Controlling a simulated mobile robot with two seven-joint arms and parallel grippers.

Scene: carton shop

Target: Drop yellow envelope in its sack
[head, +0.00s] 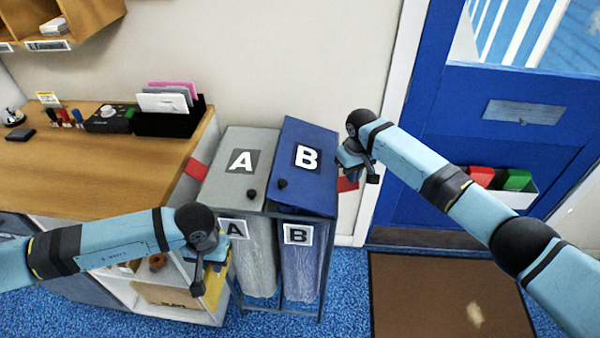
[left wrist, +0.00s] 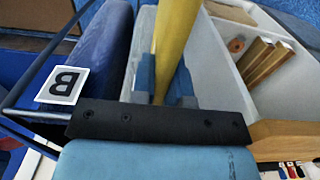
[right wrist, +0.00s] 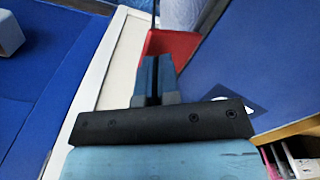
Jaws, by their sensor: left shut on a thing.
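My left gripper (head: 214,258) is shut on the yellow envelope (head: 214,288), in front of the grey sack A (head: 258,262) and the shelf unit. In the left wrist view the envelope (left wrist: 176,35) stands edge-on between the fingers (left wrist: 160,88). Grey lid A (head: 232,185) and blue lid B (head: 312,190) both lie closed over the sacks. Blue sack B (head: 299,270) hangs to the right of sack A. My right gripper (head: 356,166) is beside the right edge of lid B. Its fingers (right wrist: 156,80) are together with nothing between them.
A wooden counter (head: 90,165) with stamps and a black letter holder (head: 172,122) stands at the left. Open shelves (head: 150,300) are below it. A blue door (head: 520,120) and a brown mat (head: 430,300) are at the right. Dark metal legs frame the sacks.

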